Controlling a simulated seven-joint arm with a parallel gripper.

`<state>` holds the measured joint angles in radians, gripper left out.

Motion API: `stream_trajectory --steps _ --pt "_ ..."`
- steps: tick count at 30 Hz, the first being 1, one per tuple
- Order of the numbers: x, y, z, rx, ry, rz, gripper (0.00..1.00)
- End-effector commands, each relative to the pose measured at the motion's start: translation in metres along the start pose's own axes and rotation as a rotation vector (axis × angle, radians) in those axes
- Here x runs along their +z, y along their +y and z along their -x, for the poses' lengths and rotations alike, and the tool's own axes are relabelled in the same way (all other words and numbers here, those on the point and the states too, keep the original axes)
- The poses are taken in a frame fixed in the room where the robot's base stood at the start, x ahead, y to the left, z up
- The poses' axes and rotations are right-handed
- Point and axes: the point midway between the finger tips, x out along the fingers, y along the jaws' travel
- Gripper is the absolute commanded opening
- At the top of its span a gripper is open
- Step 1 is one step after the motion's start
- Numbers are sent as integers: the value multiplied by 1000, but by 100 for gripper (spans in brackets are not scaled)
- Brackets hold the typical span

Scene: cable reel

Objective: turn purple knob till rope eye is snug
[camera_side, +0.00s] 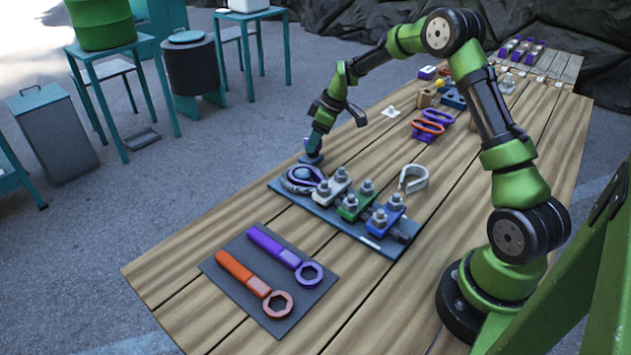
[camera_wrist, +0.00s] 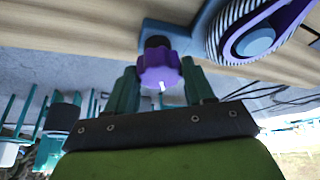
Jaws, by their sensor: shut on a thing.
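The purple knob (camera_wrist: 160,70) shows in the wrist view between my two teal fingers, with a pale mark on its face. My gripper (camera_wrist: 160,85) is shut on the knob. In the side view my gripper (camera_side: 313,148) points down at the far left end of the blue base plate (camera_side: 352,232), and the knob is hidden there. The rope eye (camera_side: 303,176), a striped rope loop around a purple and blue-grey thimble, lies beside it on the plate. It also shows in the wrist view (camera_wrist: 262,38). I cannot tell how tight the loop sits.
White, green (camera_side: 356,203) and blue (camera_side: 385,216) clamp blocks with bolts stand on the plate. A pale metal hook (camera_side: 413,179) lies behind them. Purple (camera_side: 285,254) and orange (camera_side: 252,282) wrenches lie on a dark mat (camera_side: 226,268) at the front.

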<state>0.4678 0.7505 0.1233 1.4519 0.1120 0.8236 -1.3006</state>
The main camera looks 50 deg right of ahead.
Motion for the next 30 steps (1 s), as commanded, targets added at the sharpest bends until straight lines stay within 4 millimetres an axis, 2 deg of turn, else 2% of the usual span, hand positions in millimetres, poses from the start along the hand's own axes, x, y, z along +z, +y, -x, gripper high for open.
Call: stream_trajectory --steps 11,30 --pt "0 -2 1 49 -2 -120 22" --pt "-2 -6 0 274 -3 -657 22"
